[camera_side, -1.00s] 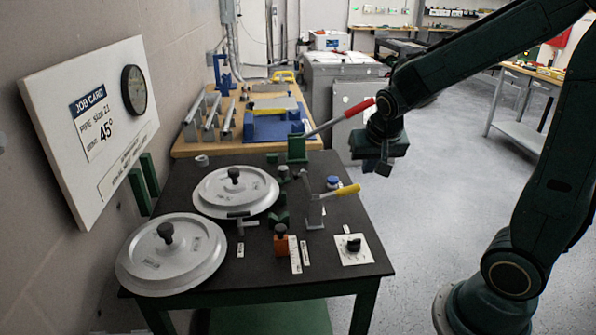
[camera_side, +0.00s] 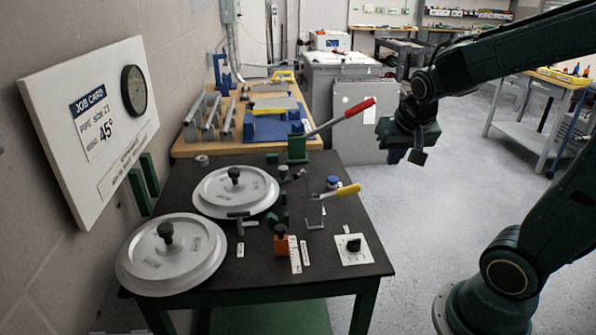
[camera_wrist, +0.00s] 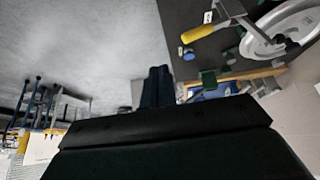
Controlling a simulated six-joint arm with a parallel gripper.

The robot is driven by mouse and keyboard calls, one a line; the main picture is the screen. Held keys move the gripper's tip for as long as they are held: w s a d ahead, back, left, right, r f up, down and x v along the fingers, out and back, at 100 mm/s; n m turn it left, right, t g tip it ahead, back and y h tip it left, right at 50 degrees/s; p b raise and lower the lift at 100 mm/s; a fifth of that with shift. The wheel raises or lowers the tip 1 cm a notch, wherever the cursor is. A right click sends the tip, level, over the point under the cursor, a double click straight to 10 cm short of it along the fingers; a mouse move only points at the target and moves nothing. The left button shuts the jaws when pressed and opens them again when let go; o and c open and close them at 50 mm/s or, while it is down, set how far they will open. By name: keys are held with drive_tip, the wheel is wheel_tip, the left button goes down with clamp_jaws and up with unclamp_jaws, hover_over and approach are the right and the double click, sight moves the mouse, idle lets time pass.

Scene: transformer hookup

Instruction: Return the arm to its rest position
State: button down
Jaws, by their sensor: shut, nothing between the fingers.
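My gripper (camera_side: 418,157) hangs in the air to the right of the dark work table (camera_side: 215,310), clear of it and empty. Its fingers look closed together in the side view. In the wrist view the closed fingers (camera_wrist: 158,88) point up over grey floor, with the table edge to their right. The table carries two round grey dials (camera_side: 172,255) (camera_side: 236,192) with black knobs, a red-handled lever (camera_side: 353,108) on a green base, and a yellow-handled lever (camera_side: 348,190). The yellow handle also shows in the wrist view (camera_wrist: 205,27).
An orange block (camera_side: 281,240) and a white plate with a black knob (camera_side: 353,248) sit near the table's front. A job card board (camera_side: 90,125) is on the left wall. A grey cabinet (camera_side: 345,85) stands behind my gripper. The floor to the right of the table is open.

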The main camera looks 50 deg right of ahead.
drive_tip(key=s+a+r+n+t+y, duration=0.1)
drive_tip(key=s+a+r+n+y, duration=0.1)
drive_tip(key=s+a+n, duration=0.2)
drive_tip(key=s+a+r+n+y, duration=0.2)
drive_tip(key=s+a+r+n, duration=0.1)
drive_tip(key=a, duration=0.6)
drive_tip(key=shift+s+a+n+t, duration=0.4)
drive_tip(key=shift+s+n, duration=0.35)
drive_tip(key=shift+n, duration=0.35)
